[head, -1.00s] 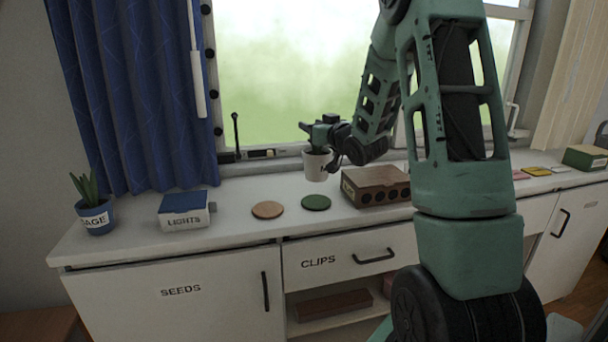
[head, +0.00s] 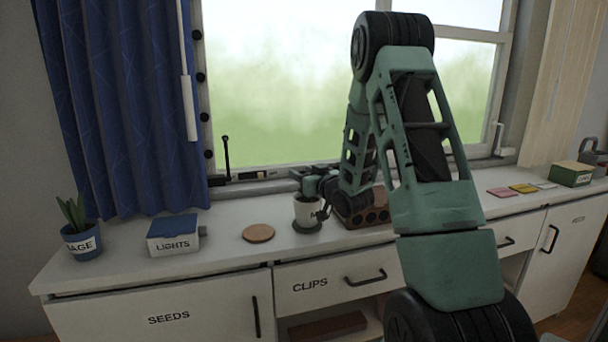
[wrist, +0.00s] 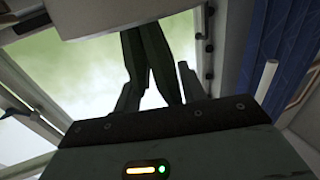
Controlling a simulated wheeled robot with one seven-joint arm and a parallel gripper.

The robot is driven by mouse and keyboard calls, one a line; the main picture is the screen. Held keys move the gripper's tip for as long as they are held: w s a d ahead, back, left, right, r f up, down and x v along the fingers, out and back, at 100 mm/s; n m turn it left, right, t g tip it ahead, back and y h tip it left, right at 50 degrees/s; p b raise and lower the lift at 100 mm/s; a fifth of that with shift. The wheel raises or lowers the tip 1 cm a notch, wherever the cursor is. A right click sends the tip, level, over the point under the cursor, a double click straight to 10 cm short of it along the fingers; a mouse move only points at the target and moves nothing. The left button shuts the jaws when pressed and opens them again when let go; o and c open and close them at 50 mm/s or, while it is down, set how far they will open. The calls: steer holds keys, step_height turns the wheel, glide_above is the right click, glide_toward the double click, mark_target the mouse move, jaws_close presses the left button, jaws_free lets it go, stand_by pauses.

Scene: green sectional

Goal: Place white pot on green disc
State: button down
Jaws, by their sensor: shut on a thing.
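The white pot (head: 304,214) stands upright over the green disc (head: 307,227) on the white counter, and only the disc's rim shows around its base. I cannot tell whether the pot touches the disc or hangs just above it. My gripper (head: 316,207) is shut on the pot from the right side, and my arm reaches down from the right. In the wrist view, a pale surface fills the top edge, with dark green leaf-like shapes below it; the fingertips are not clear there.
An orange-brown disc (head: 258,233) lies left of the pot. A brown box with holes (head: 366,216) stands close on the right. A blue-topped LIGHTS box (head: 173,235) and a blue plant pot (head: 82,243) are farther left. The window is behind.

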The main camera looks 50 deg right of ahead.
steer(key=c, duration=0.8)
jaws_free()
steer(key=shift+f, duration=0.1)
steer(key=shift+r+p, duration=0.3)
steer(key=shift+b+v, duration=3.3)
steer(key=shift+v, duration=2.7)
steer(key=shift+f, duration=0.15)
